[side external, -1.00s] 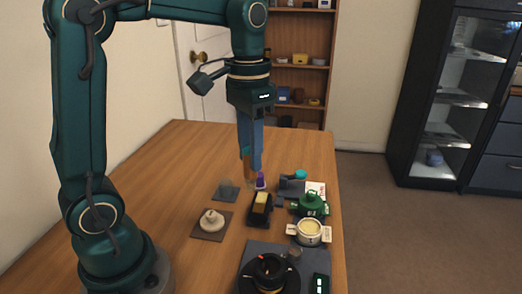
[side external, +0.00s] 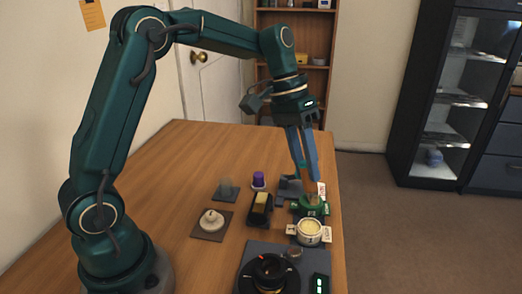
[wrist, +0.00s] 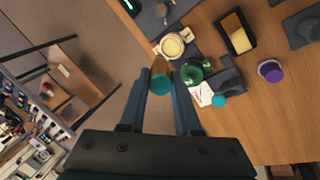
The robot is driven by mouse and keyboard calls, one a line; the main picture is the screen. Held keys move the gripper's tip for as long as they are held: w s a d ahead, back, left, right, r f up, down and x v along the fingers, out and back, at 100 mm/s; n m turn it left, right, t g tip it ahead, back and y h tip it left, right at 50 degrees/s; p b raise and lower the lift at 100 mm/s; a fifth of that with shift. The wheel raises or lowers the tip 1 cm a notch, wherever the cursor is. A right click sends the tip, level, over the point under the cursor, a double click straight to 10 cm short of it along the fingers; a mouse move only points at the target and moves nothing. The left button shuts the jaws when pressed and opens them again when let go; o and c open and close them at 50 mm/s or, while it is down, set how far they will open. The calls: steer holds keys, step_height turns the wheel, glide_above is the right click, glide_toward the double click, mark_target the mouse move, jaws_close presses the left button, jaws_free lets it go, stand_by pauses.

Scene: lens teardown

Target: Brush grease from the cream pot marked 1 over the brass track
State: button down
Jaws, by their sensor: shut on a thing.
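My gripper (side external: 309,178) is shut on a brush (wrist: 160,75) with a brown handle and teal end. It holds the brush over the right side of the table. The cream pot (side external: 310,231), round with side tabs and pale yellow contents, stands just nearer the camera; it also shows in the wrist view (wrist: 172,46). Its mark is too small to read. A green pot (wrist: 191,73) lies beside the brush and is partly covered by it in the side view. The brush tip cannot be told clearly. A dark round lens part with a brass-coloured ring (side external: 268,290) sits at the front.
A dark mat (side external: 251,252) lies under the lens part. A black tray with a yellow block (wrist: 233,34), a purple-capped item (side external: 258,179) and a beige knob-like part on a brown pad (side external: 211,221) stand left of the pots. The table's right edge is close.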

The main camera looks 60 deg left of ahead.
steer(key=shift+f, duration=2.6)
steer(key=shift+f, duration=0.75)
steer(key=shift+r, duration=3.6)
